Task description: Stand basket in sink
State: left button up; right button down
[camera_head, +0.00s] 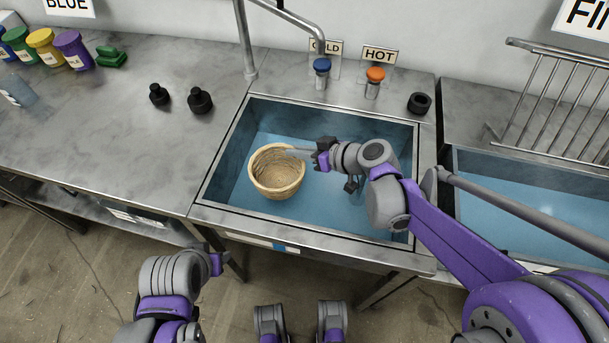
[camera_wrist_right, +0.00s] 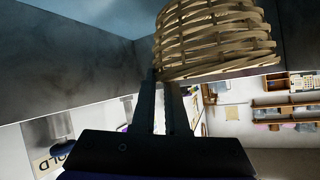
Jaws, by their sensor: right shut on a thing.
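A pale woven cane basket (camera_head: 277,178) is inside the left sink (camera_head: 222,168), toward its left side, with its open top facing up. My right gripper (camera_head: 303,152) reaches in from the right and is shut on the basket's rim. In the right wrist view the basket (camera_wrist_right: 215,42) shows its woven side beyond the fingers (camera_wrist_right: 172,105). The basket looks upright or nearly so; I cannot tell whether its base touches the sink floor. My left gripper (camera_head: 218,263) is low in front of the counter, away from the basket; its jaws are not clear.
A faucet (camera_head: 290,18) arches over the back of the sink, with a blue knob (camera_head: 322,66) and an orange knob (camera_head: 375,75) behind. A second sink (camera_head: 530,200) and a metal rack (camera_head: 560,100) are at right. Black knobs (camera_head: 200,100) and colored jars (camera_head: 73,50) stand on the left counter.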

aim_at(298, 166)
notch_tip(298, 166, down, 6)
jog(key=shift+f+b, duration=0.25)
jog(key=shift+b, duration=0.5)
jog(key=shift+f, duration=0.1)
jog(key=shift+f+b, duration=0.45)
jog(key=shift+f, duration=0.05)
jog(key=shift+s, duration=0.1)
jog(key=c, duration=0.9)
grip_release()
jog(key=shift+f, duration=0.1)
jog(key=shift+c, duration=0.2)
